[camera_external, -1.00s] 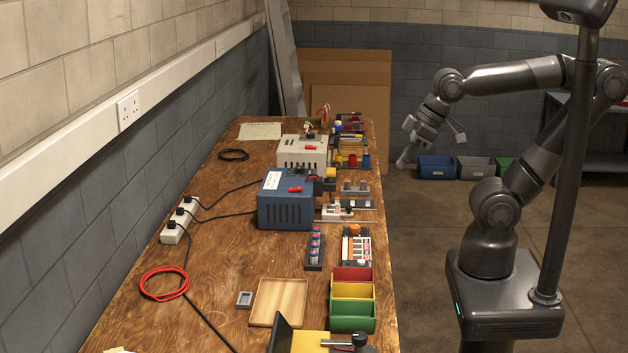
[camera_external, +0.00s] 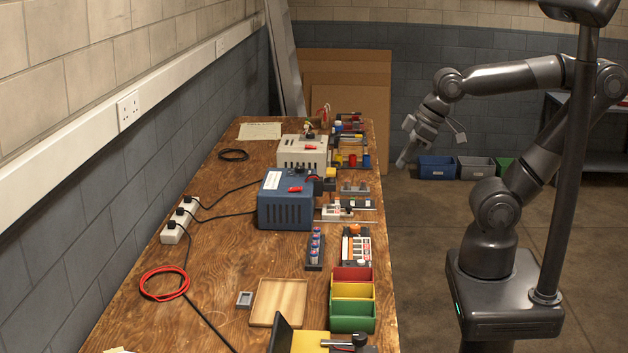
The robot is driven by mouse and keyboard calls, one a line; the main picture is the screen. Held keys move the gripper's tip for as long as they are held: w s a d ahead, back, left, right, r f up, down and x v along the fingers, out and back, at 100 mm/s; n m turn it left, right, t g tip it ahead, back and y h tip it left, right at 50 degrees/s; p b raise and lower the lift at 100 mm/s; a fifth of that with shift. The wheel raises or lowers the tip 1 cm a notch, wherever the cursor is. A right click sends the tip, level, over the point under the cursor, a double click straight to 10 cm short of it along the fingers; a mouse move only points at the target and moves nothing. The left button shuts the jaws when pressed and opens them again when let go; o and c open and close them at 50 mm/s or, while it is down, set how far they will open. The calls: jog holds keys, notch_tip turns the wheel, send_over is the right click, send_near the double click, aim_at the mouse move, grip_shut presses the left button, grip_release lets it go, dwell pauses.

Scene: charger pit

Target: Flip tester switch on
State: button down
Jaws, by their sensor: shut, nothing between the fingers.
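My gripper (camera_external: 402,163) hangs in the air to the right of the workbench, past its right edge, pointing down. Its fingers are shut with nothing held. It is apart from everything on the bench. A small grey unit with orange and white parts (camera_external: 356,247) lies near the bench's right edge, beside a rack of cells (camera_external: 315,247). It may be the tester, but I cannot tell for sure. Its switch and the switch position are too small to make out.
A blue box (camera_external: 285,210) and a cream box (camera_external: 301,155) stand on the wooden bench (camera_external: 225,270). Red, yellow and green bins (camera_external: 352,317) and a wooden tray (camera_external: 278,303) are at the near end. Floor bins (camera_external: 437,167) stand behind my gripper.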

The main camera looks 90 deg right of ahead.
jog(key=w+a+f+n+g, duration=0.2)
jog(key=w+a+n, duration=1.45)
jog(key=n, duration=0.25)
jog(key=w+a+f+n, duration=0.1)
jog(key=a+f+n, duration=0.3)
jog(key=a, duration=0.4)
jog(key=w+a+f+n+g, duration=0.1)
jog(key=a+f+n, duration=0.3)
jog(key=a+n, duration=0.3)
jog(key=w+a+f+n+g, duration=0.1)
jog(key=a+f+n, duration=0.4)
jog(key=a, duration=0.5)
jog(key=shift+n, duration=0.4)
jog(key=shift+f, duration=0.1)
jog(key=f, duration=0.4)
jog(key=w+f, duration=0.1)
jog(key=f, duration=0.4)
jog(key=w+f, duration=0.1)
jog(key=f, duration=0.4)
jog(key=shift+r, duration=0.1)
jog(key=shift+w, duration=0.1)
